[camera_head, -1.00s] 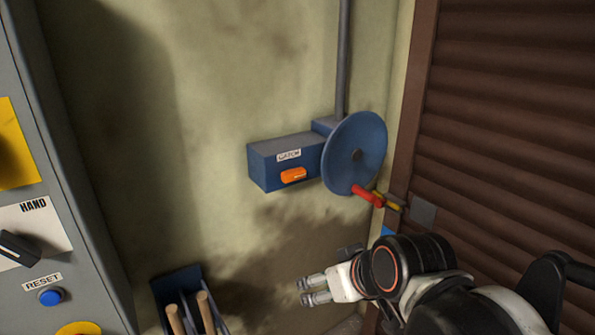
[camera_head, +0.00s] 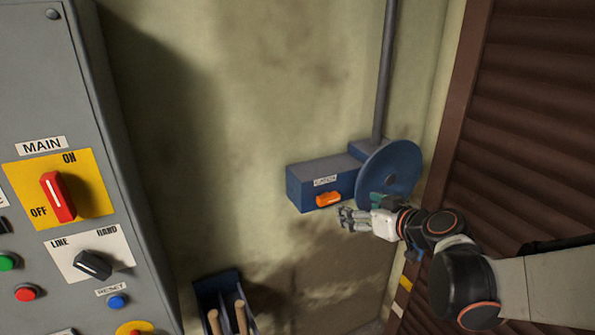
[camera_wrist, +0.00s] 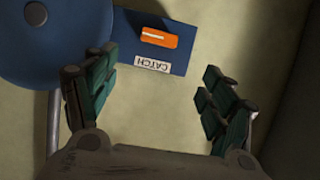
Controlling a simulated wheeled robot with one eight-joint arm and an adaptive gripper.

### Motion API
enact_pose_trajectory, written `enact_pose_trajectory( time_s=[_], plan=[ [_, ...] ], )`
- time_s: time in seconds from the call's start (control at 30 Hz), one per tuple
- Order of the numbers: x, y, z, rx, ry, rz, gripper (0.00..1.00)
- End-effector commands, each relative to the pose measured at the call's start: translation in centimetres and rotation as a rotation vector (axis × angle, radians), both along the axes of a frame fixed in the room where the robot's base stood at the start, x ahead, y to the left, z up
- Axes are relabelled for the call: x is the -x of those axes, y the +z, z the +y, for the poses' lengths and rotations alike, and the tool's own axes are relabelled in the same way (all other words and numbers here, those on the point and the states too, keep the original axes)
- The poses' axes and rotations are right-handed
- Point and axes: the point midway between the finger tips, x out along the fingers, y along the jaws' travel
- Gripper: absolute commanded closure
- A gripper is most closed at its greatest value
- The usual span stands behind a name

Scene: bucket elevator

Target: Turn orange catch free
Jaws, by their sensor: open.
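The orange catch (camera_head: 328,199) is a small knob on the front of a blue box (camera_head: 304,187) on the wall, under a label reading CATCH. It lies roughly level, with a pale line along it. In the wrist view the orange catch (camera_wrist: 158,38) shows ahead of the fingers, between their two lines. My gripper (camera_head: 350,218) is just below and to the right of the catch in the head view, apart from it. In the wrist view my gripper (camera_wrist: 152,88) is open and empty. The blue disc (camera_head: 402,165) beside the box is partly hidden by my gripper.
A grey control panel (camera_head: 95,130) with a red MAIN switch (camera_head: 58,197) stands at the left. A blue holder (camera_head: 207,290) with wooden handles sits low on the wall. A brown slatted shutter (camera_head: 530,140) is at the right. The wall left of the box is clear.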

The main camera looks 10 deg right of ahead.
Motion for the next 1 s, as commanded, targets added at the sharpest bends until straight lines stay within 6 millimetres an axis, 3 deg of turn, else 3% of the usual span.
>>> enact_pose_trajectory(
  time_s=[0.27, 0.7, 1.0],
  plan=[
    [-1.6, -1.1, 0.0, -0.015, -0.006, 0.009, 0.23],
    [-8.9, -4.3, 2.4, -0.015, -0.006, 0.009, 0.23],
    [-11.7, -5.3, 3.3, -0.015, -0.007, 0.009, 0.23]
  ],
)
